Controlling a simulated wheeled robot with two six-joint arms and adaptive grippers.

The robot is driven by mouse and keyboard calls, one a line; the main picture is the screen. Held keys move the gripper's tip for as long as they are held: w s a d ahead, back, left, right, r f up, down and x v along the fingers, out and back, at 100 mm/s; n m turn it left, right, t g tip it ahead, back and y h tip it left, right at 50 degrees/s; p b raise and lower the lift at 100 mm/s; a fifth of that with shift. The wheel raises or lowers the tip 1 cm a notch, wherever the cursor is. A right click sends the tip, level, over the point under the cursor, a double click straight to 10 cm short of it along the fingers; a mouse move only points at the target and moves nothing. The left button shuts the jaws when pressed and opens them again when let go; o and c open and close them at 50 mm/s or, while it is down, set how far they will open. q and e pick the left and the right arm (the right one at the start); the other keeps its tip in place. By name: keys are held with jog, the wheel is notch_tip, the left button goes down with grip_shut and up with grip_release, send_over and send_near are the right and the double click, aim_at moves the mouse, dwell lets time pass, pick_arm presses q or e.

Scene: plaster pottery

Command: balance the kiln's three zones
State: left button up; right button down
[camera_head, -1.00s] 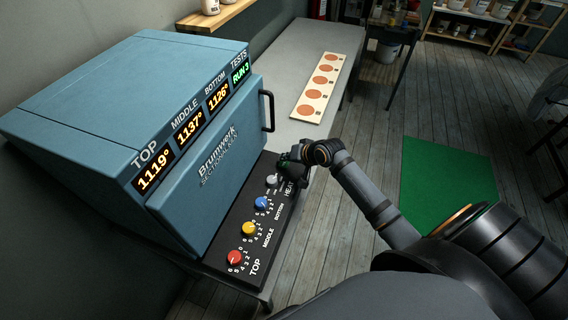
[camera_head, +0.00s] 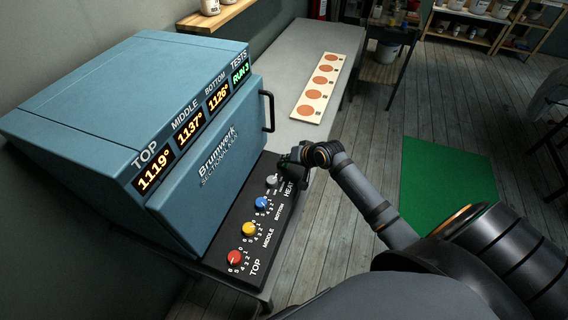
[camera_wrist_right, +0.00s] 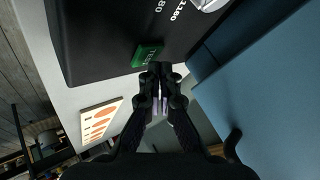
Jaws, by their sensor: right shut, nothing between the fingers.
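The blue kiln (camera_head: 127,82) stands at the left. Its displays read TOP 1119° (camera_head: 154,170), MIDDLE 1137° (camera_head: 189,124), BOTTOM 1126° (camera_head: 218,97) and TESTS RUN 3 (camera_head: 240,73). On its black panel sit a red TOP knob (camera_head: 234,257), a yellow MIDDLE knob (camera_head: 249,228), a blue BOTTOM knob (camera_head: 261,203) and a pale HEAT knob (camera_head: 272,180). My right gripper (camera_head: 286,160) is shut and empty at the panel's far end. In the right wrist view its fingertips (camera_wrist_right: 160,68) are close to a green button (camera_wrist_right: 146,54); I cannot tell whether they touch. My left gripper is not in view.
A strip with several orange discs (camera_head: 320,84) lies on the grey table (camera_head: 300,42) beyond the panel. The kiln door's dark handle (camera_head: 269,111) sticks out near my right gripper. A green mat (camera_head: 440,178) lies on the open wooden floor at the right.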

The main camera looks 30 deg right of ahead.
aim_at(286, 165)
jog(key=shift+f, duration=0.45)
dwell(0.8)
jog(key=shift+r+p, duration=0.8)
jog(key=shift+p, duration=0.15)
notch_tip(286, 165, up, 5)
jog(key=p, duration=0.5)
jog(key=shift+r+p, duration=0.1)
jog(key=shift+p, duration=0.25)
